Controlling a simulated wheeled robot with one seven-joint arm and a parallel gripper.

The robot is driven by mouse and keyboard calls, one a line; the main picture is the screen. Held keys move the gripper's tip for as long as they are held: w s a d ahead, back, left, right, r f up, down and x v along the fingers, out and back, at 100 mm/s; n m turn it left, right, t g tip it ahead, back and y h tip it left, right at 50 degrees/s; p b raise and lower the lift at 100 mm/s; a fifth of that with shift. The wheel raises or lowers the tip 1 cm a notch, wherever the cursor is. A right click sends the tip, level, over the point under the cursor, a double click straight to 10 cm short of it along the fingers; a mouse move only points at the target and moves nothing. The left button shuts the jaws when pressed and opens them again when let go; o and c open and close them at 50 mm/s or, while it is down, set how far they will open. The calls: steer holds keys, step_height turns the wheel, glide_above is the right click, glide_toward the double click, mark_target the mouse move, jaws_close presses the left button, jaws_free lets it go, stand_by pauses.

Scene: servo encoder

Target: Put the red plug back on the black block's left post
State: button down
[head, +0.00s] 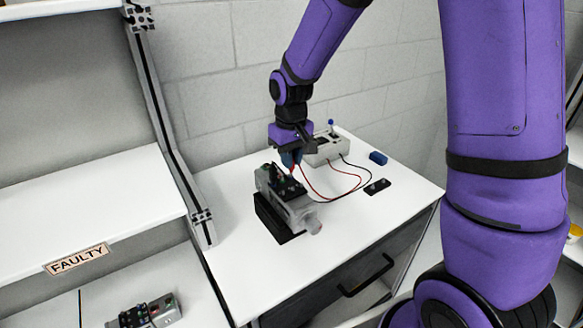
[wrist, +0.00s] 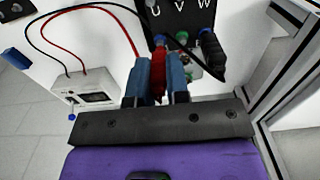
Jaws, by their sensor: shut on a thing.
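My gripper (head: 291,158) is over the lettered black panel of the grey motor unit (head: 298,208). In the wrist view its blue fingers (wrist: 158,82) are shut on the red plug (wrist: 158,72), whose red lead (wrist: 122,22) trails to the meter. The plug is by the panel's terminals; I cannot tell whether it touches one. The panel (wrist: 180,14) shows U, V and W. A black plug (wrist: 210,48) is at the W side. A small black block (head: 377,186) with small posts lies on the table's right; both posts look bare. Part of it appears in the wrist view (wrist: 14,9).
The grey meter box (head: 325,150) stands at the back of the white table (head: 235,215), with red and black leads looping across it. A blue block (head: 378,158) lies near the right edge. A FAULTY-labelled shelf (head: 78,259) is at left. The front right tabletop is clear.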

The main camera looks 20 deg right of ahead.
steer(key=shift+r, duration=1.8)
